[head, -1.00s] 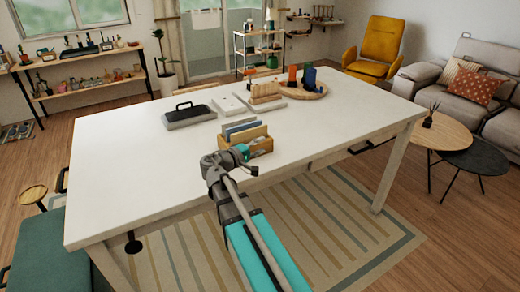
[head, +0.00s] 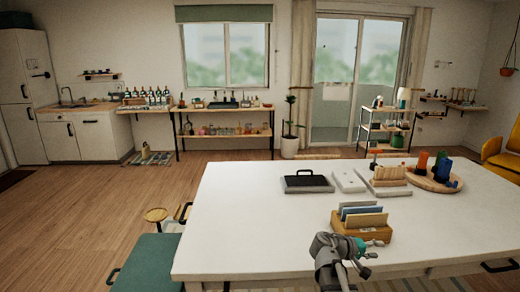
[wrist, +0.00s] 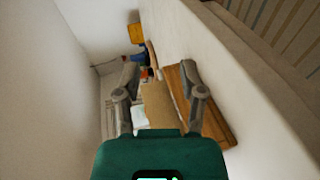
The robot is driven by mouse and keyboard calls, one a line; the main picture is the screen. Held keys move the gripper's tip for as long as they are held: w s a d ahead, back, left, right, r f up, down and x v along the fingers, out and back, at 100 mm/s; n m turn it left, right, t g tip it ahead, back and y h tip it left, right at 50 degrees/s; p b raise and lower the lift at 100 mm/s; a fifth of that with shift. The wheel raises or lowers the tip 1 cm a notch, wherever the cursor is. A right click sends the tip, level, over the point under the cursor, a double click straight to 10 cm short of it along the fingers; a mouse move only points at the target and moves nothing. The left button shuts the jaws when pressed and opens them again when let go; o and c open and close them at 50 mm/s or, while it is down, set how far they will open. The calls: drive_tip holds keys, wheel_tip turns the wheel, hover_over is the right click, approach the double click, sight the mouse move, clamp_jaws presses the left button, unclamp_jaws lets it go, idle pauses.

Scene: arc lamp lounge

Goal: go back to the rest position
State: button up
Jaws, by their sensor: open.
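My gripper (head: 362,254) is at the near edge of the white table (head: 245,230) in the head view, close to the wooden letter holder (head: 375,234). In the wrist view my gripper (wrist: 160,72) has its two fingers spread apart, with nothing held between them. The brown card (wrist: 158,105) of the holder shows beyond and between the fingers there. The holder's wooden side (wrist: 205,115) lies to the right of them. I cannot tell whether a finger touches the holder.
A black-handled case (head: 306,187), a white flat box (head: 349,181) and a round wooden tray (head: 425,183) with coloured items stand farther back on the table. A green bench (head: 143,265) and a small stool (head: 156,215) are at its left. The floor farther left is clear.

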drive_tip(key=s+a+f+y+p, duration=0.1)
drive_tip(key=s+a+f+y, duration=0.1)
drive_tip(key=a+y, duration=0.3)
drive_tip(key=s+a+f+g+y+p, duration=0.1)
drive_tip(key=s+a+f+y+p, duration=0.1)
drive_tip(key=s+a+y, duration=0.3)
drive_tip(key=s+a+f+m+g+y+p, duration=0.1)
drive_tip(key=s+a+f+y+p, duration=0.1)
drive_tip(key=a, duration=0.7)
drive_tip(key=shift+s+a+f+y, duration=0.25)
drive_tip(key=shift+s+f+y, duration=0.65)
drive_tip(key=shift+f+y, duration=0.4)
drive_tip(key=shift+r, duration=0.15)
